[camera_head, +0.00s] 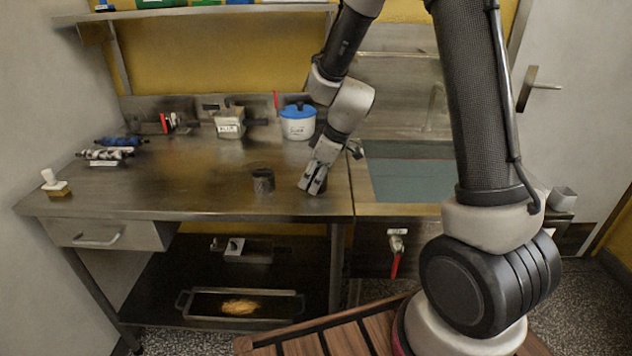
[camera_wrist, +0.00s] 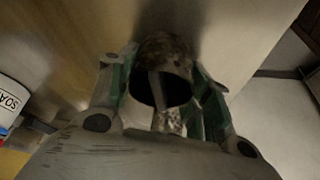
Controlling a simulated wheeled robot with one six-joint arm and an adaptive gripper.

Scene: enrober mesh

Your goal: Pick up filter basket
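A dark, mottled round piece with an open black mouth, which looks like a filter basket (camera_wrist: 165,48), is between my fingers in the wrist view. My gripper (camera_head: 313,188) points down at the worktop near its front edge; its two fingers also show in the wrist view (camera_wrist: 163,85), one on each side of the piece. I cannot tell whether they press on it or stand just off it. In the head view the fingers mostly hide this piece. A second dark cup-like cylinder (camera_head: 263,181) stands upright to the left of my gripper; it could also be a basket.
A white tub with a blue lid (camera_head: 298,126) stands behind my gripper. A labelled metal box (camera_head: 229,124) is left of it. A sink basin (camera_head: 410,178) lies to the right. The worktop's left middle (camera_head: 190,180) is clear. A tray (camera_head: 194,307) sits on the lower shelf.

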